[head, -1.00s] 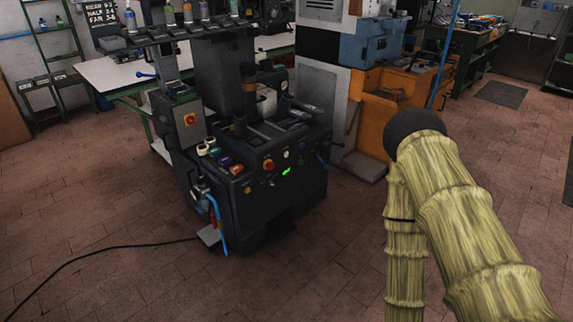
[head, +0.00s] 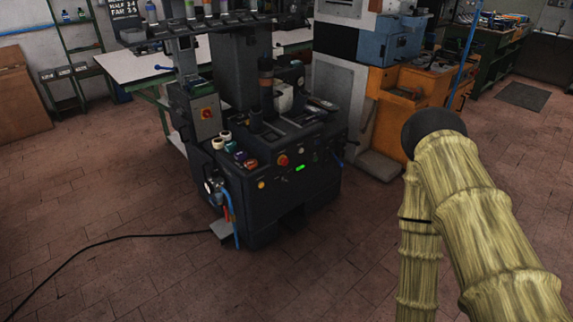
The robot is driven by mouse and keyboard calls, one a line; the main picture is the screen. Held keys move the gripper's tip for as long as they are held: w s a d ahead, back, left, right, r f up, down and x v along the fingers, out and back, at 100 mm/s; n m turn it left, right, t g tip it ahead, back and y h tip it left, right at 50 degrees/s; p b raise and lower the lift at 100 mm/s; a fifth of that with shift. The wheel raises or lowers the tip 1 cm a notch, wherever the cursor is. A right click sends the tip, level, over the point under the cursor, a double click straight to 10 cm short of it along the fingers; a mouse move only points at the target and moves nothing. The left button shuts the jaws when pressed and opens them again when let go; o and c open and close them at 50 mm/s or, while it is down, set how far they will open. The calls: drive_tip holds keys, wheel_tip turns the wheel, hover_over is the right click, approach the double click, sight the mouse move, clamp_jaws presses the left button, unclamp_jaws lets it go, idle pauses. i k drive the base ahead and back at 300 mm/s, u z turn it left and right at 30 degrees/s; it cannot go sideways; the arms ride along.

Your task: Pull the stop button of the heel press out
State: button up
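The heel press (head: 275,205) is a dark machine standing left of centre in the head view. A round red button (head: 283,160) with a yellow surround sits on its front control panel, beside a lit green display (head: 300,168). A second red-on-yellow control (head: 206,114) is on the grey box at the press's left side. It is too small to tell whether either is pressed in. My arm, in a straw-coloured sleeve, shows at the right, apart from the press. My gripper is out of view.
A black cable (head: 120,238) runs over the floor to a pedal (head: 223,228) left of the press. An orange cabinet (head: 395,115) stands behind it on the right, a white-topped table (head: 140,66) behind on the left. The tiled floor in front is clear.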

sight(285, 161)
drive_tip(key=z, duration=0.4)
drive_tip(key=i, duration=1.2)
drive_tip(key=u, duration=0.7)
